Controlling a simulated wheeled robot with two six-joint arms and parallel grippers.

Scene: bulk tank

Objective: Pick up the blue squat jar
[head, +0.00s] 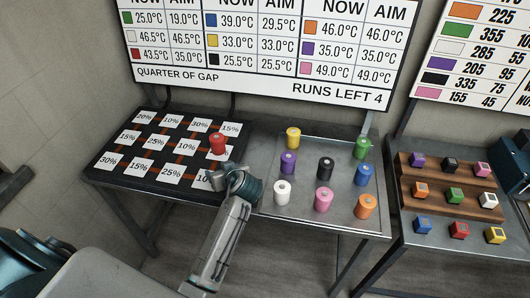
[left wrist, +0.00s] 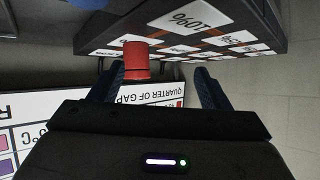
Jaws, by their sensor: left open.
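The blue squat jar (head: 363,175) stands upright on the steel table (head: 262,168), at its right side. It is behind an orange jar and in front of a green jar. My left gripper (head: 214,178) is over the front right edge of the black percentage board, well to the left of the blue jar and apart from it. The gripper also shows in the left wrist view (left wrist: 163,88), with its two fingers apart and nothing between them. A red jar (left wrist: 136,62) shows beyond the fingers there. My right gripper is in neither view.
The red jar (head: 217,143) stands on the percentage board (head: 107,152). Yellow (head: 293,138), purple (head: 288,162), black (head: 325,168), white (head: 283,192), pink (head: 323,200), orange (head: 365,207) and green (head: 362,148) jars share the steel table. Colored cubes sit on the right table (head: 409,247).

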